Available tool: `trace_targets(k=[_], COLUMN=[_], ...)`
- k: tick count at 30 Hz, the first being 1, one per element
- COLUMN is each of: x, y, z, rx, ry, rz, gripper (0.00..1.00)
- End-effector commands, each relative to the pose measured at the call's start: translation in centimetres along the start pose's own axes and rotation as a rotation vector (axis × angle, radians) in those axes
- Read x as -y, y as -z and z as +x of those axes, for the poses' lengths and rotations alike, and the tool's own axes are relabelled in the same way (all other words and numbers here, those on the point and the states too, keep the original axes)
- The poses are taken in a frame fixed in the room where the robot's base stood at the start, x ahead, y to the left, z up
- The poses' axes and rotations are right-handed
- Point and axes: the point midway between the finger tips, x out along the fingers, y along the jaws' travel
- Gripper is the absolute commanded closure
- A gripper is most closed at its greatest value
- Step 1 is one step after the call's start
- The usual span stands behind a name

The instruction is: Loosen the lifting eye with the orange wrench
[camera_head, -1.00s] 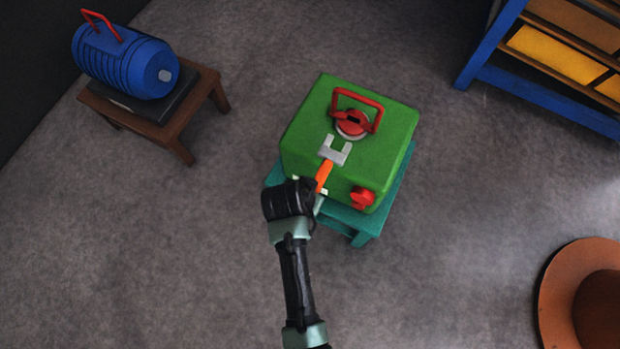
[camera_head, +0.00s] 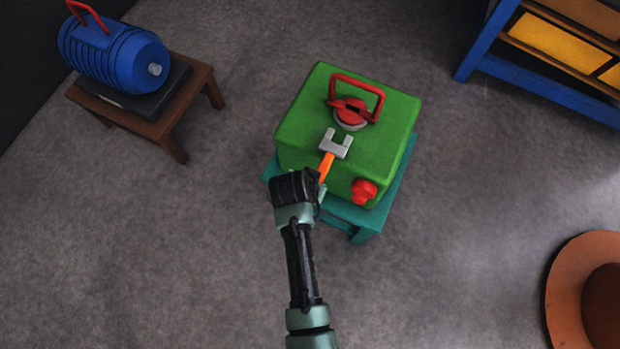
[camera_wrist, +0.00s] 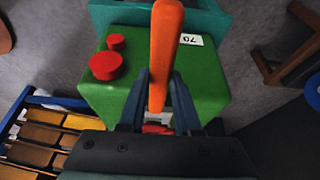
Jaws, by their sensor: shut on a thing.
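A green block casting (camera_head: 300,130) carries a red lifting eye (camera_head: 352,106) on its top, with a raised loop and a round base. My gripper (camera_head: 320,184) is shut on the orange handle of the wrench (camera_head: 327,166), at the block's near left edge. The wrench's grey open jaw (camera_head: 336,146) points toward the eye's base and shows apart from it. In the wrist view the orange wrench handle (camera_wrist: 165,45) stands between my gripper's fingers (camera_wrist: 158,100). A bit of red shows beyond the fingers; the wrench jaw is hidden there.
The block sits on a teal stool (camera_head: 345,215). A red knob (camera_head: 363,191) sticks out of its near side. A blue ribbed cylinder (camera_head: 115,55) rests on a brown stool (camera_head: 180,120) at left. A blue-framed shelf (camera_head: 480,45) and a brown round object (camera_head: 565,285) are at right.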

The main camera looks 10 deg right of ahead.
Motion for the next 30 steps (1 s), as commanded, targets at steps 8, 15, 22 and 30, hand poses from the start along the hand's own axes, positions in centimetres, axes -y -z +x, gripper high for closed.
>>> trace_targets(k=[8, 15, 22, 30], x=[0.1, 0.0, 0.0, 0.0], y=[2.2, 3.7, 4.3, 4.3], z=[0.9, 1.5, 1.7, 1.6], rx=[-0.004, -0.003, -0.003, -0.002], ry=[0.001, 0.001, 0.001, 0.001], rz=[0.001, 0.002, 0.000, -0.001], gripper=[1.00, 1.00, 1.00, 1.00])
